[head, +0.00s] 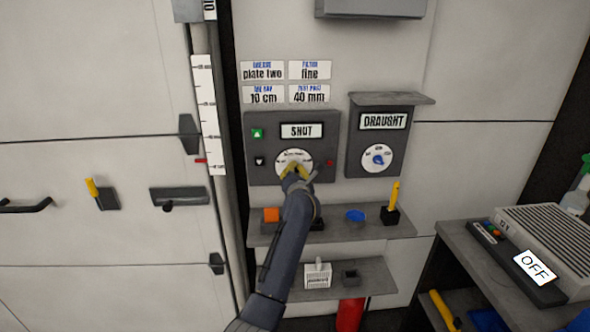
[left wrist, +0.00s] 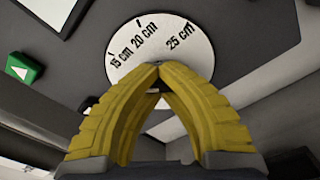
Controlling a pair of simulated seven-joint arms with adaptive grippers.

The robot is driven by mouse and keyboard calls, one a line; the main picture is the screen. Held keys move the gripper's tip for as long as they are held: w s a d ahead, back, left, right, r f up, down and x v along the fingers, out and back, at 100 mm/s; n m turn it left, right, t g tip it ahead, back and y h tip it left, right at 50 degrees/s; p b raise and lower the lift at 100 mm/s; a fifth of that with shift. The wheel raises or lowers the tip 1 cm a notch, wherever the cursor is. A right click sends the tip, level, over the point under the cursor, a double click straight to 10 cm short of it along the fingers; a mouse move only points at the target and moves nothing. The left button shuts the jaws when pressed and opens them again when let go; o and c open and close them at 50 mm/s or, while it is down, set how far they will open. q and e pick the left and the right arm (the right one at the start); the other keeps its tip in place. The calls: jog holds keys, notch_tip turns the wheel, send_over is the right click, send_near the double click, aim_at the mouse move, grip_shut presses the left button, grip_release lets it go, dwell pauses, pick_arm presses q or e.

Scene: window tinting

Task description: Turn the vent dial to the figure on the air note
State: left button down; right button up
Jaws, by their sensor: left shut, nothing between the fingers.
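A white round dial (head: 294,155) sits on the dark panel marked SHUT (head: 260,170). In the left wrist view the dial (left wrist: 150,40) shows 15 cm, 20 cm and 25 cm; my fingers hide its lower part, and I see no knob or pointer. My left gripper (head: 297,171) is in front of the dial, its yellow fingers shut and empty. In the left wrist view its tips (left wrist: 158,66) meet over the dial's lower middle; contact is unclear. A note reading 10 cm (head: 263,95), its small heading blurred, hangs above the panel. My right gripper is not in view.
The DRAUGHT box (head: 360,140) with a blue-knobbed dial (head: 378,158) is at the right.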

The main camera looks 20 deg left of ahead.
pick_arm(q)
jog(key=shift+d+r, duration=0.2)
jog(key=shift+r, duration=0.15)
jog(key=shift+r+n, duration=0.2)
jog(key=shift+n, duration=1.2)
jog(key=c, duration=2.1)
grip_release()
jog(key=o, duration=0.9)
jog(key=shift+d, duration=0.15)
jog(key=shift+c, duration=0.2)
jog(key=shift+o, duration=1)
jog(key=shift+a+f, duration=0.2)
jog(key=shift+f, duration=0.05)
jog(key=shift+s, duration=0.1)
